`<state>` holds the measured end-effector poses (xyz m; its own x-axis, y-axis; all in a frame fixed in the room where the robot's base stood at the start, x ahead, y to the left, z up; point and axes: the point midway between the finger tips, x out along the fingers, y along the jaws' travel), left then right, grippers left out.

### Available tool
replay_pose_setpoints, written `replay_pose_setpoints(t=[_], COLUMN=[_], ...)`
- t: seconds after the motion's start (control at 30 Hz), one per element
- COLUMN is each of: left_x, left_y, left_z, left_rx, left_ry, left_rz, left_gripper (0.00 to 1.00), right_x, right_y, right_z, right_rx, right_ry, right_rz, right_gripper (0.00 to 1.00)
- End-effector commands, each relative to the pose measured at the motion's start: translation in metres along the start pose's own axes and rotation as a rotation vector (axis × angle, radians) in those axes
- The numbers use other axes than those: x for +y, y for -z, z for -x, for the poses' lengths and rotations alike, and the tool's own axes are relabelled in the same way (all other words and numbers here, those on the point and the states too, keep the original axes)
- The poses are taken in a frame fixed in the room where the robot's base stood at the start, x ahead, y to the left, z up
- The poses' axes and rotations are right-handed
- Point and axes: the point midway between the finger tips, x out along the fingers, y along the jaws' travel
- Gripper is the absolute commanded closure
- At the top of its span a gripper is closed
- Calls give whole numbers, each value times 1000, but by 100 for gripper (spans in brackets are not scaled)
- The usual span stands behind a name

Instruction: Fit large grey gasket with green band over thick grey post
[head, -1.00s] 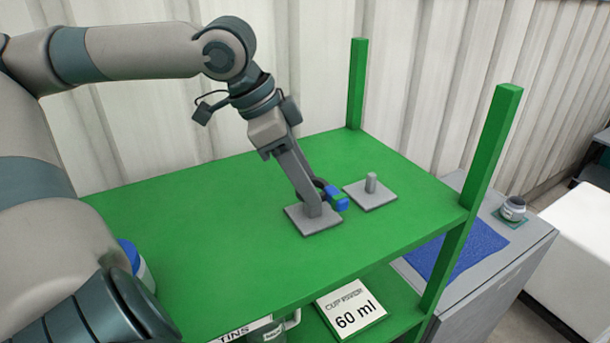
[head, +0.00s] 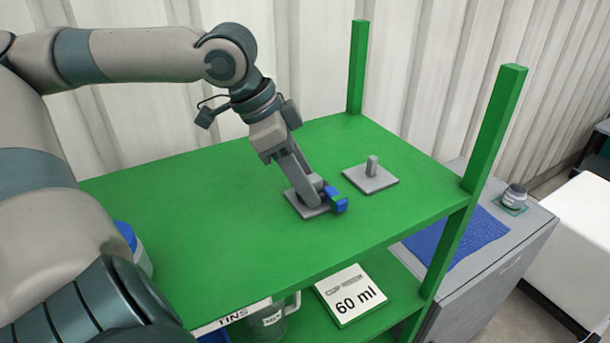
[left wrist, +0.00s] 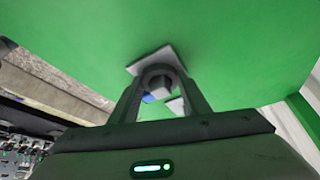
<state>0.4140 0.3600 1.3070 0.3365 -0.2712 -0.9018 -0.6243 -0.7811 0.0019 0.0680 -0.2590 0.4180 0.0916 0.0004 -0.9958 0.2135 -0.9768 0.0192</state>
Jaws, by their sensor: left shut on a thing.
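My left gripper (head: 330,197) reaches down over a square grey plate (head: 298,206) on the green shelf top, blue showing at its fingertips. In the left wrist view, the gripper (left wrist: 160,88) is shut on a dark grey ring, the large gasket (left wrist: 160,70). A grey post (left wrist: 161,88) shows through the ring's opening; I cannot tell whether the ring is around it or only above it. The gasket's green band cannot be made out. A second grey plate (head: 384,182) carries an upright grey post (head: 372,166) to the right, apart from the gripper. My right gripper is out of view.
Green uprights (head: 495,125) stand at the shelf's right corners. A "60 ml" card (head: 350,295) and a mug (head: 268,322) are on the lower shelf. A blue-and-white container (head: 135,245) is partly hidden by my arm.

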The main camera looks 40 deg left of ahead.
Motion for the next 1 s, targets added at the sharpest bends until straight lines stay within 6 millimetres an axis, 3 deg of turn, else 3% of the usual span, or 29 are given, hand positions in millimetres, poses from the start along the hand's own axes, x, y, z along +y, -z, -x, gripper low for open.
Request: replay_pose_setpoints(t=[0.47, 0.5, 0.57, 1.0], left_x=[0, 0, 0, 0], left_y=[-1, -1, -1, -1], left_z=[-2, -2, -2, 0], left_rx=[0, 0, 0, 1], left_ry=[0, 0, 0, 2], left_rz=[0, 0, 0, 0], left_gripper=[79, 48, 36, 36], right_x=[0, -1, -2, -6], right_y=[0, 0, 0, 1], right_z=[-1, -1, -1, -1], right_rx=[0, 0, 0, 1], right_ry=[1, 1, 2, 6], right_rz=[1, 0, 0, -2], right_gripper=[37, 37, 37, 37])
